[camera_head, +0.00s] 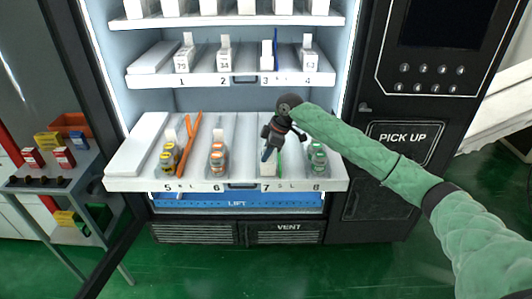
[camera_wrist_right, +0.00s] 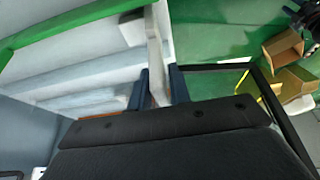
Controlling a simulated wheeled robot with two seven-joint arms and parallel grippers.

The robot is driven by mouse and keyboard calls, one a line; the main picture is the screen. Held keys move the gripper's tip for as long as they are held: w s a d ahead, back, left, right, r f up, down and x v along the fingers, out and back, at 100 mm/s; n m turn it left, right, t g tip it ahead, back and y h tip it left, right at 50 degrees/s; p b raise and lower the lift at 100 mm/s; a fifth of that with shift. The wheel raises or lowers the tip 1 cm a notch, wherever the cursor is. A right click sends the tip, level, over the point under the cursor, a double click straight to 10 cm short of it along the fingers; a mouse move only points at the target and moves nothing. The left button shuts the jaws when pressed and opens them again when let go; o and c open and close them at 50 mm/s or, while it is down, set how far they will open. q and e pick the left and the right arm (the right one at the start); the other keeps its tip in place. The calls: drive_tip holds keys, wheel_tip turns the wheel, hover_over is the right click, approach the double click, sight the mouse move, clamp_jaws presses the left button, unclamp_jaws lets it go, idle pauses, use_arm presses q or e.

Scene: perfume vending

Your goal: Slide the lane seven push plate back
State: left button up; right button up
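The lane seven push plate (camera_head: 268,170) is a small white upright piece near the front of its lane, behind the label 7 on the lower shelf. My right gripper (camera_head: 268,155) reaches down over lane seven from the right, with its blue fingers at the plate. In the right wrist view the white plate (camera_wrist_right: 155,65) stands between the two blue fingers (camera_wrist_right: 159,88), which appear closed against both its sides. The gripper hides part of the lane. My left gripper is not in view.
An orange divider (camera_head: 189,143) lies by lane five. The upper shelf (camera_head: 230,79) overhangs behind.

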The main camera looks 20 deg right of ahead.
clamp_jaws()
